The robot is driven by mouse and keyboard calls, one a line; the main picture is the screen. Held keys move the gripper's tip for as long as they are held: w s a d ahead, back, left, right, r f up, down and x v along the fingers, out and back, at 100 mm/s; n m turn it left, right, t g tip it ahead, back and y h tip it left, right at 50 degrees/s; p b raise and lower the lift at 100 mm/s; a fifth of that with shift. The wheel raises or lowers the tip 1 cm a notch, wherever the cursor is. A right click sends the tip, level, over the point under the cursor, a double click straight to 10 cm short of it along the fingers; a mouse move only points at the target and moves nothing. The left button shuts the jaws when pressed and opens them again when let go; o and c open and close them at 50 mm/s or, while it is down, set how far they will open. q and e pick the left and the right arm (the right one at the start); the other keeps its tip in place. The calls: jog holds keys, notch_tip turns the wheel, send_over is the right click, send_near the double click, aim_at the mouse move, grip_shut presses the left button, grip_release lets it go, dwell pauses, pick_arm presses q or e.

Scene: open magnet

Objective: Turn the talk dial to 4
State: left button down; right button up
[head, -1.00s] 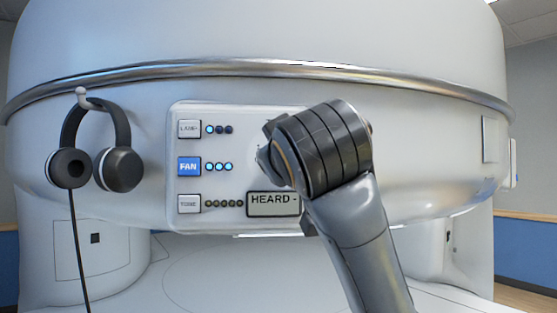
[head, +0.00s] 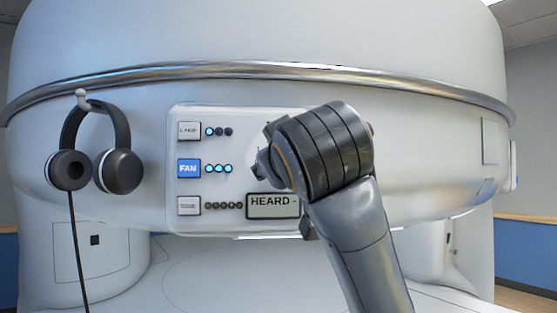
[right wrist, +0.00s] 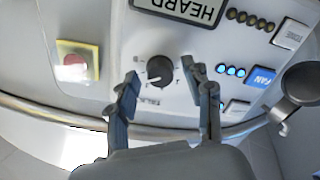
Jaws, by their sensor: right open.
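The talk dial (right wrist: 160,70) is a round black knob with a pale pointer mark on the white control panel (head: 240,128). It shows in the right wrist view, with small marks around it too blurred to read surely. My right gripper (right wrist: 166,88) is open, with one finger on each side of the dial in that view. I cannot tell whether either finger touches it. In the head view my right arm and gripper (head: 262,165) hide the dial. My left gripper is not in view.
The panel has a lamp button (head: 189,131), a lit blue FAN button (head: 189,168), a tone button (head: 188,205) and a HEARD display (head: 272,204). A red button on yellow (right wrist: 76,60) sits beside the dial. Headphones (head: 120,171) hang at left below a metal rail (head: 260,70).

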jog(key=s+d, duration=0.1)
jog(key=s, duration=0.6)
jog(key=shift+d, duration=0.15)
